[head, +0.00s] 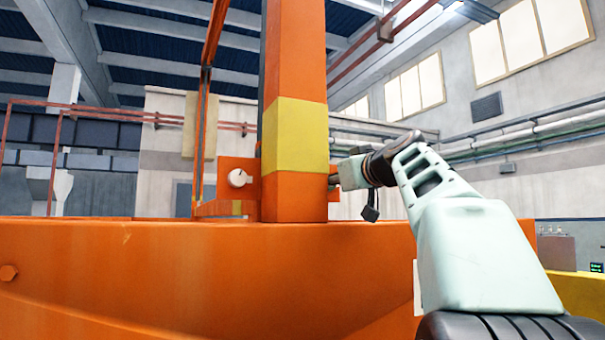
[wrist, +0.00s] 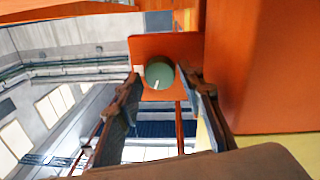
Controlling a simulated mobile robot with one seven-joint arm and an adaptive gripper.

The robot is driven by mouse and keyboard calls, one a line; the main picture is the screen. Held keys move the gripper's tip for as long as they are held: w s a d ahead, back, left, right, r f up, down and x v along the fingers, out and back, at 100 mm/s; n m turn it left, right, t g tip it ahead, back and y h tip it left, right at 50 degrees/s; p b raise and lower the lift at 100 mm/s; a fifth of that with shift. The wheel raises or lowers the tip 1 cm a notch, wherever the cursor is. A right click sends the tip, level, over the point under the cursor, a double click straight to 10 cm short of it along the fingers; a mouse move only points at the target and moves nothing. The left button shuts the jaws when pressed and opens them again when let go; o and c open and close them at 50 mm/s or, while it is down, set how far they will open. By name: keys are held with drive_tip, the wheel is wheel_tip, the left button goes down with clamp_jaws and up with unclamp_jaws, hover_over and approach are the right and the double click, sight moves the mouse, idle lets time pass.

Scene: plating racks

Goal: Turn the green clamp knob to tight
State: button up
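The green clamp knob (wrist: 159,75) is round, with a white pointer line on its face that points toward the lower part of the wrist view. It sits on an orange plate (wrist: 185,45). My gripper (wrist: 164,82) is open, with one finger on each side of the knob and a small gap visible on both sides. I cannot tell how far the fingertips reach along the knob's depth. In the head view my gripper (head: 335,182) is partly hidden at the right side of the orange post, and the green knob is not visible.
The orange post (head: 295,120) with a yellow band stands close to my gripper. A white knob (head: 237,178) sits on an orange plate left of the post. A wide orange beam (head: 180,265) crosses below. Open space lies right of my arm.

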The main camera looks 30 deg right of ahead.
drive_tip(key=shift+w, duration=0.35)
drive_tip(key=shift+c, duration=0.4)
drive_tip(key=c, duration=0.8)
